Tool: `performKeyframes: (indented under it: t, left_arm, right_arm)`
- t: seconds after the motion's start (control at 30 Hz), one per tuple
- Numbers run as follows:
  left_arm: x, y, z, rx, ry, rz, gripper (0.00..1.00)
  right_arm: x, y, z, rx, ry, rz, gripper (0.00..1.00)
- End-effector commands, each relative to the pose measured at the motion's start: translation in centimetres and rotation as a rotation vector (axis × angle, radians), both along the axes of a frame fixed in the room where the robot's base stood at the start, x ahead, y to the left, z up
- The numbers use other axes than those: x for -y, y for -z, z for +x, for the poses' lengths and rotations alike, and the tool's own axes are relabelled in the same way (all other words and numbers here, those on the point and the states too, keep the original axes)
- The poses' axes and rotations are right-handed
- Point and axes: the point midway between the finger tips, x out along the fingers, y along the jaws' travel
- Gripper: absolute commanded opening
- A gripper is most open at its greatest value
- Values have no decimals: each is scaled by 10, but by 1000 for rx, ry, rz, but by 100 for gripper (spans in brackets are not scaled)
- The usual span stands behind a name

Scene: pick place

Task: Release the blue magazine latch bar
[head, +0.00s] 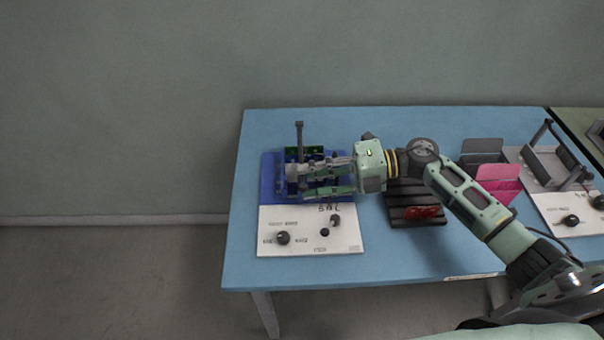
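The blue magazine fixture (268,181) sits at the left end of the table, with green boards (290,153) and an upright dark grey post (299,135) at its back. My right gripper (296,182) reaches over it from the right, fingers pointing left. Its two fingers look spread apart, one behind the other. A small grey block shows by the rear fingertip; I cannot tell if they touch. The fingers cover much of the fixture, and I cannot make out the latch bar clearly. My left gripper is not in view.
A white panel (290,244) with dark round knobs lies in front of the fixture. A dark ridged tray (400,195) with a red item (424,212) is under my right arm. Pink (498,177) and grey holders and another white panel stand to the right. The table's front left is clear.

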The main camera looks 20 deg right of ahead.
Motion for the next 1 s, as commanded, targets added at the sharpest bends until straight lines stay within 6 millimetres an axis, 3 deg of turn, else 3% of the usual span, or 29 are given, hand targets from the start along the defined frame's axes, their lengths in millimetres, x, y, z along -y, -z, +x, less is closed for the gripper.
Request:
performKeyframes:
  t: [0.2, 0.5, 0.87, 1.0]
  left_arm:
    - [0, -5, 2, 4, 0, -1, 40]
    - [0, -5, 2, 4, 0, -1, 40]
    - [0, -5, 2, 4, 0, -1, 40]
    - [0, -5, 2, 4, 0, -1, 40]
  right_arm:
    - [-20, 3, 6, 0, 1, 1, 34]
    - [-22, 5, 7, 0, 1, -1, 34]
    - [-22, 5, 7, 0, 1, 0, 2]
    - [-22, 5, 7, 0, 1, 0, 0]
